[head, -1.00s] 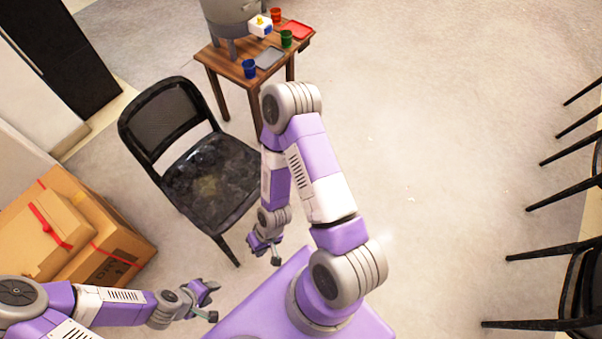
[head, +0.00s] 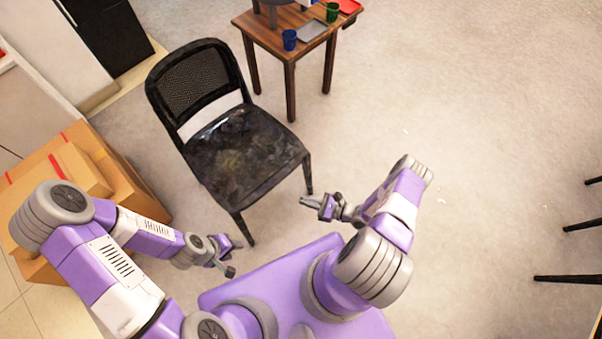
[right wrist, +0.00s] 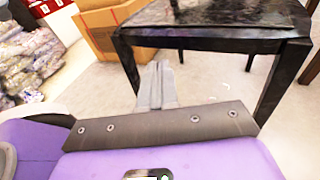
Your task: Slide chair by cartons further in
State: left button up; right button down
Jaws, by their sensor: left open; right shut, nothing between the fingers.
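The black chair (head: 240,150) stands just ahead of my base, its seat edge toward me and its mesh back at the far side. The cartons (head: 75,175) are stacked to its left, partly hidden by my left arm. My left gripper (head: 232,256) is open and empty, near the chair's front left leg. My right gripper (head: 312,202) is shut and empty, close to the front right leg. In the right wrist view the shut fingers (right wrist: 157,85) point under the chair's seat edge (right wrist: 215,32), between two legs; I cannot tell if they touch it.
Other dark chair legs (head: 570,278) show at the far right. The floor right of the table is clear.

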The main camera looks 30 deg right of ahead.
jog(key=d+f+m+t+h, duration=0.2)
jog(key=d+m+t+h, duration=0.25)
jog(key=d, duration=0.35)
jog(key=b, duration=0.4)
send_near(295, 165)
jog(key=shift+t+h, duration=0.45)
jog(key=x, duration=0.6)
jog(key=shift+w+a+f, duration=0.25)
jog(key=shift+a, duration=0.15)
